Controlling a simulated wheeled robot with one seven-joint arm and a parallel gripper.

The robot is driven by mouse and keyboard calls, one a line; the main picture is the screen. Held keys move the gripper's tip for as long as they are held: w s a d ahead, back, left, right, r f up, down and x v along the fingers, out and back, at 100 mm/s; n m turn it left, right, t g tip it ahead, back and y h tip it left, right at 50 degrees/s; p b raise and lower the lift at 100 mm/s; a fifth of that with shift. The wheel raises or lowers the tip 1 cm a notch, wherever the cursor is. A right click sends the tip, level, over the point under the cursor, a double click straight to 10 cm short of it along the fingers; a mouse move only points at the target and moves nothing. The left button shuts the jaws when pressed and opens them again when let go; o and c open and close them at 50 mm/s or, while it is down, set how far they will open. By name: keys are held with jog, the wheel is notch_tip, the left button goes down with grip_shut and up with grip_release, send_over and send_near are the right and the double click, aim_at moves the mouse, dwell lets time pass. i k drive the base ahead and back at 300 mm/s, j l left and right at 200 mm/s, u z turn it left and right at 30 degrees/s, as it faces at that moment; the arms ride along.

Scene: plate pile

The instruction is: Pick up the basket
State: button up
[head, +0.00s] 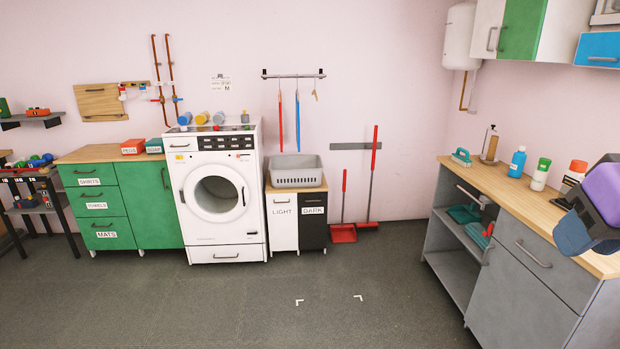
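The basket (297,171) is light grey with slotted sides and an open top. It stands upright on the wooden top of a small cabinet (296,219) against the back wall, in the middle of the head view. The cabinet has a white door marked LIGHT and a black door marked DARK. Nothing shows above the basket's rim, and its inside is only partly visible. A purple and dark blue part, which looks like my arm, shows at the right edge, far from the basket. No gripper fingers are visible.
A white washing machine (216,197) stands close left of the basket. A red broom (371,177) and dustpan (343,233) stand right of it. A rail with hanging tools (293,75) is above. A grey counter (520,270) fills the right side. The floor between is clear.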

aim_at(296, 171)
jog(key=i, duration=3.55)
jog(key=i+u, duration=0.15)
jog(key=i, duration=0.55)
jog(key=i+l+u, duration=0.1)
jog(key=i, duration=0.55)
jog(key=l, duration=0.1)
